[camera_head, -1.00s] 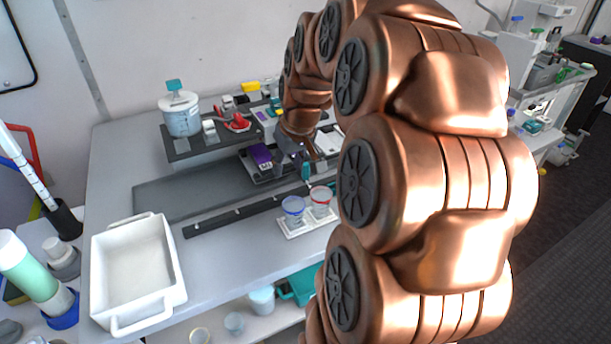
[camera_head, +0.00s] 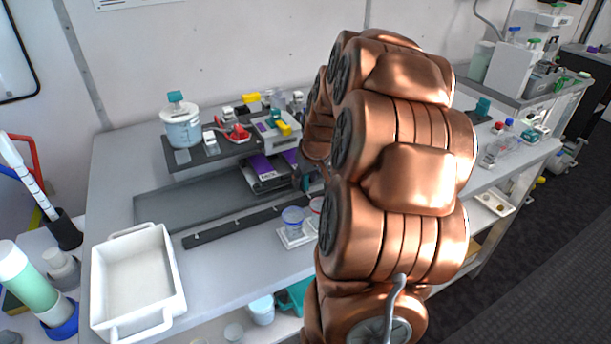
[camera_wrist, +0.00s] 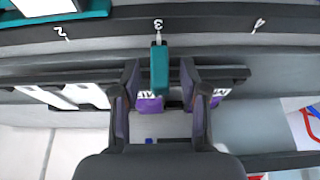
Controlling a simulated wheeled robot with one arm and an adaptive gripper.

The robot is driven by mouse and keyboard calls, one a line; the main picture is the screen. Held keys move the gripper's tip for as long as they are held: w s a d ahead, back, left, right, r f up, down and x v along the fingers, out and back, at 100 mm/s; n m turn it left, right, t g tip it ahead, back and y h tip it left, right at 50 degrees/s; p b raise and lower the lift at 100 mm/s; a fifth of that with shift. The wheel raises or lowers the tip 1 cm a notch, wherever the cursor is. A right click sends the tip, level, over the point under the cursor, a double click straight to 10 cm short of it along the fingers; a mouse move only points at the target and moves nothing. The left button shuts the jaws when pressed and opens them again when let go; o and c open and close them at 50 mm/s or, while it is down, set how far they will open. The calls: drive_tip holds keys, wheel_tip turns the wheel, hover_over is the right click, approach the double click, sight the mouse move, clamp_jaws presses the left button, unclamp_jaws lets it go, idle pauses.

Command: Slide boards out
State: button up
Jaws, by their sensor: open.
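Dark boards with purple ends (camera_head: 262,168) lie at the back of the bench, under the edge of the raised shelf. My gripper (camera_wrist: 160,108) is open in the wrist view, with its two fingers apart on either side of a teal upright piece (camera_wrist: 159,70). This piece stands at the mark 3 of a dark numbered rail (camera_wrist: 205,27). A purple part with white letters (camera_wrist: 150,105) shows between the fingers; I cannot tell whether they touch it. In the head view my arm hides most of the gripper.
A long dark rail (camera_head: 225,228) runs along the bench in front of the boards. An empty white tray (camera_head: 135,280) sits at the front left. A lidded jar (camera_head: 181,128) stands on the shelf.

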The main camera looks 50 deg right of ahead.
drive_tip(key=shift+w+f, duration=0.1)
drive_tip(key=shift+f, duration=0.05)
clamp_jaws()
idle(0.4)
